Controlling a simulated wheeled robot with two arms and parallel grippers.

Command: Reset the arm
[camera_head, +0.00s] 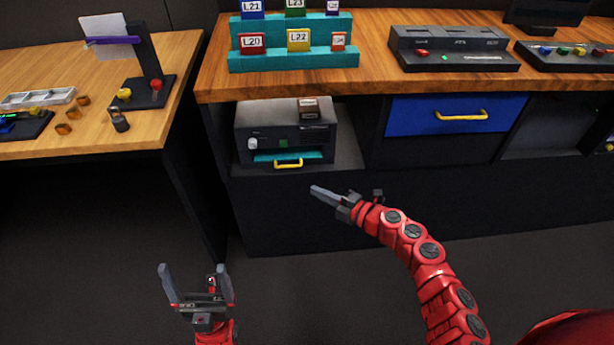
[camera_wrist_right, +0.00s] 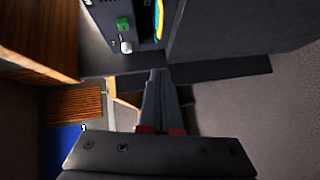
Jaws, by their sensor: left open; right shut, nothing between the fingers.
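My right gripper (camera_head: 322,194) is shut and empty in the head view. Its red arm reaches up from the bottom right, and the fingertips point left, in front of the dark cabinet below the grey machine. In the right wrist view its two fingers (camera_wrist_right: 162,78) lie together, with nothing between them. My left gripper (camera_head: 197,272) is open and empty at the bottom left of the head view, over the dark floor, with its fingers pointing up. Neither gripper touches anything that I can see.
The grey machine (camera_head: 243,128) with a yellow handle (camera_head: 288,163) sits in the cabinet's open bay. A blue drawer (camera_head: 410,117) is to its right. The wooden counter (camera_head: 375,83) overhangs both. A second wooden table (camera_head: 60,75) stands left. The floor (camera_head: 320,300) between my arms is clear.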

